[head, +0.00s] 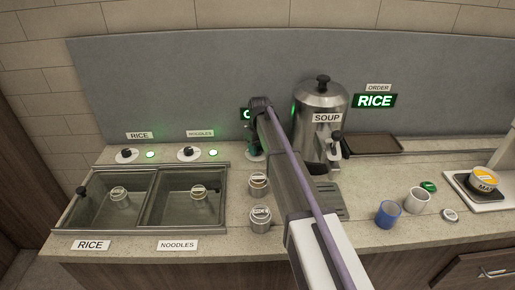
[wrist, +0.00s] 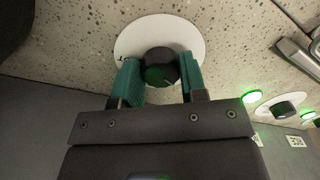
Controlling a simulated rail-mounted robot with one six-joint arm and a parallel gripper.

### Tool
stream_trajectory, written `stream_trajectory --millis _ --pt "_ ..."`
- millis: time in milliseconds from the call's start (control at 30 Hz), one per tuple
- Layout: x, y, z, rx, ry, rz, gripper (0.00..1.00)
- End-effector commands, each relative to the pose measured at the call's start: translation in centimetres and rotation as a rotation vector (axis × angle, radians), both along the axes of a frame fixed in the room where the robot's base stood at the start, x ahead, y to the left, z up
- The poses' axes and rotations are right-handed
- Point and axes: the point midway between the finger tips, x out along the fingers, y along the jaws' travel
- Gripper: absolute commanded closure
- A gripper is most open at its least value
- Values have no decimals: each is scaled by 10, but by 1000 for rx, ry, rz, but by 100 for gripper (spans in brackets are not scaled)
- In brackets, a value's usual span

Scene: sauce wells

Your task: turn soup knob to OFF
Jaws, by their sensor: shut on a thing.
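The soup knob (wrist: 158,68) is a round black knob on a white disc (wrist: 120,46). In the wrist view it sits between the two green fingers of my gripper (wrist: 160,76), which is shut on it. In the head view my gripper (head: 253,146) is at the back of the counter, left of the silver soup urn (head: 318,103) labelled SOUP. My arm hides most of the knob there. The markings on the disc are mostly covered, so I cannot read its setting.
The RICE knob (head: 127,154) and NOODLES knob (head: 188,153) stand to the left, each beside a lit green lamp. Two sunken wells (head: 146,207) lie in front of them. Metal canisters (head: 260,219) stand near my arm. A blue cup (head: 388,214) and white cup (head: 416,200) stand right.

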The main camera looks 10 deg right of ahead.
Motion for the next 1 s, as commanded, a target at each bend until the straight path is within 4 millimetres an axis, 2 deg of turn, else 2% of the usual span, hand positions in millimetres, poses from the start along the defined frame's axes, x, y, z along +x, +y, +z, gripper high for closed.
stream_trajectory --millis 567,600,833,1000 --pt "-1 0 0 0 1 36 85" --pt "-1 0 0 0 1 36 57" --pt "0 0 0 0 0 35 35" --pt "0 0 0 0 0 35 35"
